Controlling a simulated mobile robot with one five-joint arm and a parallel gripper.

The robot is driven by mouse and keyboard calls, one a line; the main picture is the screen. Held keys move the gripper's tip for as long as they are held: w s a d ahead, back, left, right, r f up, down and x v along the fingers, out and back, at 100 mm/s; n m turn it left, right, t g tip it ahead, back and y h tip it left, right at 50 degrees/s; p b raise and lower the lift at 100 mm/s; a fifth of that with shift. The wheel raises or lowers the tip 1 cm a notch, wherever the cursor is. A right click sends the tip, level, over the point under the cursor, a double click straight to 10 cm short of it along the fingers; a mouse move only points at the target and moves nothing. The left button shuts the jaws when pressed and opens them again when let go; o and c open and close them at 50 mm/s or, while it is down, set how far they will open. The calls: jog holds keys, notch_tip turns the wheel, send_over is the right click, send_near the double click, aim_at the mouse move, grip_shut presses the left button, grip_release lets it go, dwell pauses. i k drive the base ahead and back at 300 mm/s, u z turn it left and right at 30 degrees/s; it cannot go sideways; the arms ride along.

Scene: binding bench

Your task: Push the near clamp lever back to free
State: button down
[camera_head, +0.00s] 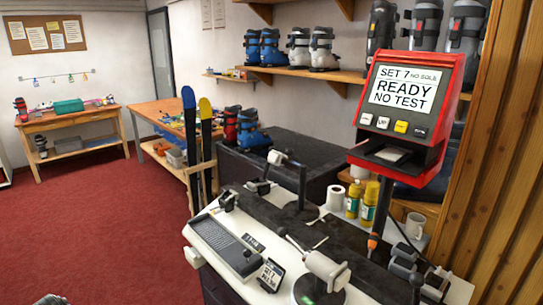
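The binding bench (213,241) has a white top and a dark rail across it. The near clamp (326,270) is a pale cylinder on a round dark base at the front. The far clamp (301,186) stands further back on a dark post, with a similar lever and knob. The red tester display (405,96) reads "SET 7 NO SOLE, READY, NO TEST".
A grey ribbed plate (221,241) and a small black sign (269,275) lie left of the near clamp. Yellow bottles (369,203), a paper roll (335,198) and a mug (414,225) stand behind. Two skis (206,140) stand at left. Red carpet (90,220) is open there.

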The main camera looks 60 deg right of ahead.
aim_at(263, 179)
jog(key=z, duration=0.2)
jog(key=i, duration=1)
jog(key=z, duration=0.05)
